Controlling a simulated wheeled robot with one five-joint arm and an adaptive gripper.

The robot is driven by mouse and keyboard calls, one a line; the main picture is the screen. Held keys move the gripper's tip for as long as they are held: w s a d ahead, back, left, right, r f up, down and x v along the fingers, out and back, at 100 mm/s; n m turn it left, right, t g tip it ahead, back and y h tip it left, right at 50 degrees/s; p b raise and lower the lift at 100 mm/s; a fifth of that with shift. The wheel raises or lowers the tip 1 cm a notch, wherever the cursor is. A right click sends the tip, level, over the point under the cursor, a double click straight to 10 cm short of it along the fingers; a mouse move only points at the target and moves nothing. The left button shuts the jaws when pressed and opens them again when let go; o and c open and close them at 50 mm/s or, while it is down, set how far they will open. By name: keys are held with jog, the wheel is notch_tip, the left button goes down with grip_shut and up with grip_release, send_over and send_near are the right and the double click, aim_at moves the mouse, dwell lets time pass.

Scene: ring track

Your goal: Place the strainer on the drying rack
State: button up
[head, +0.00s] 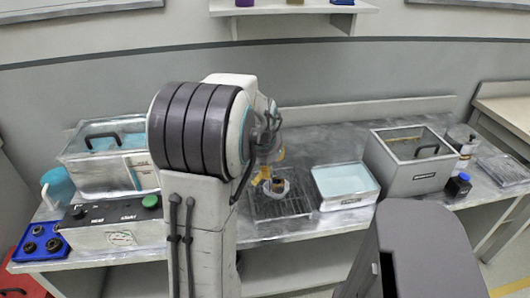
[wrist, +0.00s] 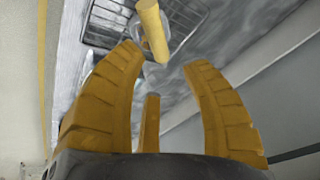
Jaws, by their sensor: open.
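The strainer (head: 280,188) shows as a pale, small shape with a yellow, upright-looking handle. In the wrist view its yellow handle (wrist: 152,28) lies just beyond my fingertips. The strainer sits over the drying rack (head: 295,207), a dark wire grid on the bench; the grid also shows in the wrist view (wrist: 185,14). My gripper (head: 262,177) is beside the strainer, partly hidden by my arm. In the wrist view my yellow fingers (wrist: 163,57) are spread apart with nothing clamped between them. Exact contact between strainer and grid is hard to tell.
A shallow tray of pale blue liquid (head: 344,183) stands right of the rack. A control box (head: 115,225) and lidded tank (head: 95,175) stand left.

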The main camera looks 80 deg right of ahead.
jog(key=b+v, duration=0.1)
jog(key=v, duration=0.6)
jog(key=w+a+f+n+t+y, duration=0.1)
jog(key=w+a+n+t+y, duration=0.15)
jog(key=w+a+n, duration=1.25)
jog(key=w+a+f+n+y, duration=0.1)
jog(key=a+f+n, duration=0.1)
jog(key=a, duration=1.1)
jog(key=w+a+f+n+y, duration=0.1)
jog(key=a+f+n, duration=0.2)
jog(key=a, duration=1.1)
jog(key=shift+a+n+y, duration=0.2)
jog(key=shift+n+y, duration=0.15)
jog(key=shift+n, duration=0.75)
jog(key=shift+r+t, duration=0.15)
jog(key=shift+t, duration=0.1)
notch_tip(320, 180, up, 7)
jog(key=p, duration=0.6)
